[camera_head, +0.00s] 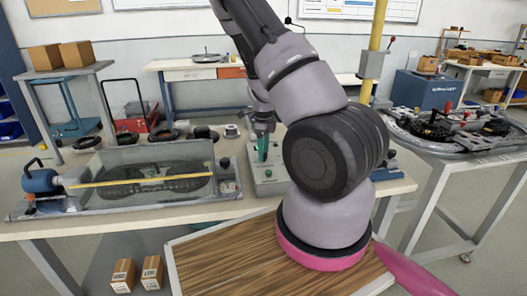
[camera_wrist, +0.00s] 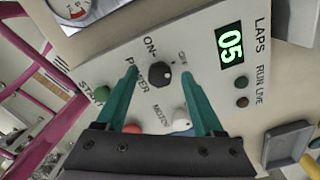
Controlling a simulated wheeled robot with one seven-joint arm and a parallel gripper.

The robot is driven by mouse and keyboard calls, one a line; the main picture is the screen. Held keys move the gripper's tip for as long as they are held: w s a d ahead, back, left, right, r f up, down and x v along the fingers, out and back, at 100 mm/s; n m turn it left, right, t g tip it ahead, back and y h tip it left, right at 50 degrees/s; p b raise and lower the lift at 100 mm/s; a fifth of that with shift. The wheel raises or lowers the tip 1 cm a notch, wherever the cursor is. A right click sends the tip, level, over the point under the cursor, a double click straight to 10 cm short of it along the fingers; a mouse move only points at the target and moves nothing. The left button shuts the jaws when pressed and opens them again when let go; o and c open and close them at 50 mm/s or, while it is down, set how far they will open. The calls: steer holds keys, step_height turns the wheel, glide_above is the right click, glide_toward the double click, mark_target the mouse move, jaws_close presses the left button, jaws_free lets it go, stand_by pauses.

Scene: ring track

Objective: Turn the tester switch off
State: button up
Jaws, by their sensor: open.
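The tester (camera_head: 268,187) is a pale grey-green box on the workbench in the head view. Its panel (camera_wrist: 205,65) fills much of the wrist view. The switch is a round black knob (camera_wrist: 160,73) labelled POWER, with ON and OFF marks beside it. A small white mark shows on the knob, but I cannot tell clearly which label it points to. My gripper (camera_wrist: 160,71) is open, its teal fingers on either side of the knob, with visible gaps. I cannot tell how close the tips are to the panel. In the head view my gripper (camera_head: 263,148) is above the tester, partly behind my arm.
The panel also has a green START button (camera_wrist: 102,93), a red button (camera_wrist: 132,128), a pale MOTOR knob (camera_wrist: 181,118) and a lit LAPS display (camera_wrist: 231,45) reading 05. A grey tank (camera_head: 100,203) stands left of the tester. A track table (camera_head: 450,145) is at right.

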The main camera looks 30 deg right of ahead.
step_height(320, 180, up, 11)
stand_by(0.4)
steer(key=shift+f, duration=0.15)
steer(key=s+a+r+n+t+y, duration=0.25)
steer(key=a+r+n, duration=0.3)
steer(key=r, duration=0.35)
steer(key=s+a+r+n+t+y, duration=0.1)
steer(key=s+a+r+n, duration=0.4)
steer(key=r, duration=0.4)
steer(key=s+a+r+n+t+h, duration=0.1)
steer(key=s+a+r+n+t, duration=0.1)
steer(key=s+r+n, duration=0.9)
steer(key=shift+s+a+n+t, duration=0.4)
steer(key=shift+s+n+t, duration=0.25)
steer(key=shift+t, duration=0.2)
